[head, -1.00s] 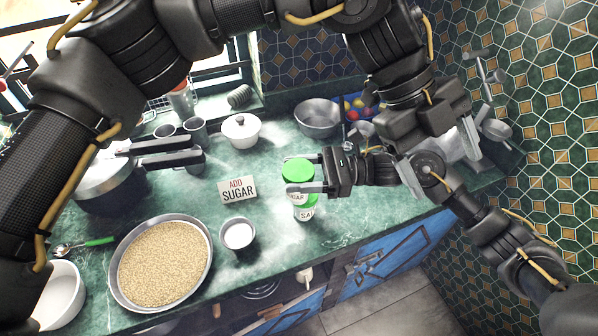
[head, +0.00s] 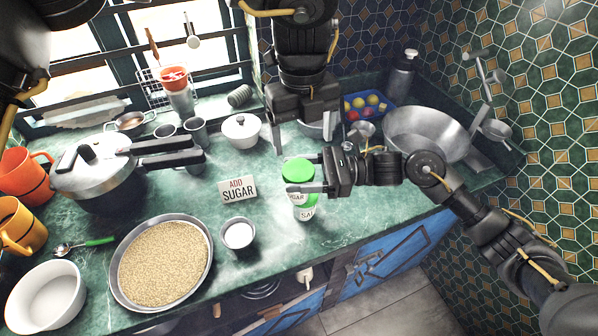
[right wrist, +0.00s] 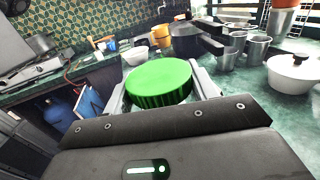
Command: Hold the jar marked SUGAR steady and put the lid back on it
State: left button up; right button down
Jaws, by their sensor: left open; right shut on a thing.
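The jar marked SUGAR (head: 296,198) stands on the counter, its label partly covered by my right gripper. A green lid (head: 298,169) covers its top and looks level; it also shows large in the right wrist view (right wrist: 158,80). I cannot tell how tightly it sits. My right gripper (head: 305,176) is shut around the SUGAR jar, with its fingers just below the lid. My left gripper (head: 304,127) is open, empty and pointing down, farther back than the jar and apart from it.
A jar marked SALT (head: 307,214) stands close against the SUGAR jar, on its near side. A sign (head: 238,189), a small cup (head: 238,235), a tray of grain (head: 209,262) and a lidded white pot (head: 241,133) stand to the left. A large pan (head: 425,135) is at right.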

aim_at(299, 170)
pick_arm(q)
jog(key=shift+w+a+f, duration=0.2)
jog(key=shift+a+f, duration=0.1)
jog(key=shift+a, duration=0.1)
jog(key=shift+f, duration=0.1)
jog(key=shift+f, duration=3.9)
jog(key=c, duration=1)
jog(key=m, duration=0.3)
jog(key=shift+m, duration=0.4)
jog(key=shift+c, duration=0.2)
